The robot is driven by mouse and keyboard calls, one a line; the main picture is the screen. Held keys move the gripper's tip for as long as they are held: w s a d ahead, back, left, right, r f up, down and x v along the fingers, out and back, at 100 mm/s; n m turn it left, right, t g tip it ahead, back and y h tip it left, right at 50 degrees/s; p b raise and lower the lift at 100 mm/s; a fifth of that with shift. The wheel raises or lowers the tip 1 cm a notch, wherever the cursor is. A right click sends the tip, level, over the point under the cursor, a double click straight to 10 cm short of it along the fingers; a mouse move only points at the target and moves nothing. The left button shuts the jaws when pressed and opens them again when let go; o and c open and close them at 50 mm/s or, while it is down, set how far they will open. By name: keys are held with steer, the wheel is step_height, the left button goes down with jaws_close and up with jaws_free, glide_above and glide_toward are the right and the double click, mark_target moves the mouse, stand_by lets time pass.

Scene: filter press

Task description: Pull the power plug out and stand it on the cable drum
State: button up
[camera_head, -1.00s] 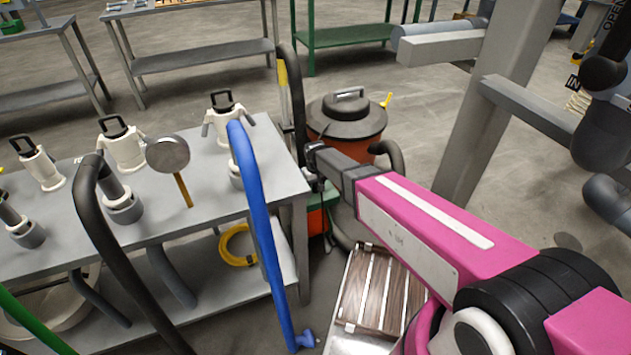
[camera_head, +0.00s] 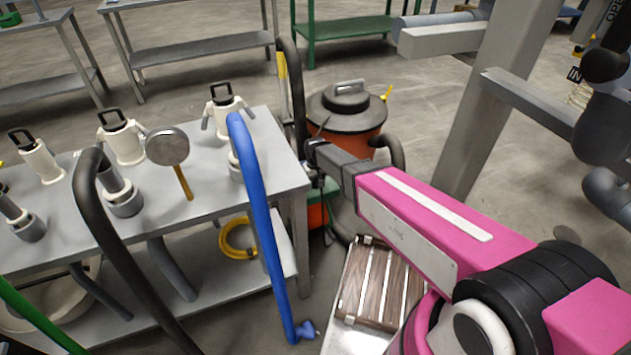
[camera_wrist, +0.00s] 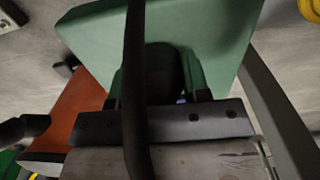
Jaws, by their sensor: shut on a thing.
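My gripper (camera_head: 311,156) is beside the right end of the grey table, in front of the orange vacuum. In the wrist view my gripper (camera_wrist: 160,100) is shut on a dark rounded thing, the black plug (camera_wrist: 163,72). A thick black cable (camera_wrist: 136,60) runs down across the middle of that view, in front of the jaws. A green housing (camera_wrist: 205,35) with an orange side (camera_wrist: 75,108) lies beyond the plug. I cannot tell whether the plug is still in a socket. I cannot make out the cable drum for certain.
The grey table (camera_head: 215,205) carries pumps and a mallet (camera_head: 168,150). A blue hose (camera_head: 262,200) hangs over its front. The orange vacuum (camera_head: 350,145) stands behind my gripper. A slatted wooden crate (camera_head: 375,290) is below my arm. A grey post (camera_head: 500,110) rises at right.

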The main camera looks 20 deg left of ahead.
steer(key=shift+f, duration=0.3)
steer(key=o, duration=1.3)
step_height(320, 180, up, 11)
steer(key=shift+f, duration=0.1)
steer(key=d+r+m, duration=0.2)
steer(key=d+m, duration=0.2)
steer(key=d, duration=1.9)
steer(key=s+d+r+m, duration=0.1)
steer(key=s+d, duration=0.1)
steer(key=d, duration=0.5)
steer(key=s+d+r+m, duration=0.1)
steer(key=s+d, duration=0.1)
steer(key=d, duration=0.6)
steer(key=s+d+r+m, duration=0.1)
steer(key=s+d+m, duration=0.1)
steer(key=d, duration=0.6)
steer(key=shift+s+r, duration=0.1)
steer(key=shift+s, duration=0.3)
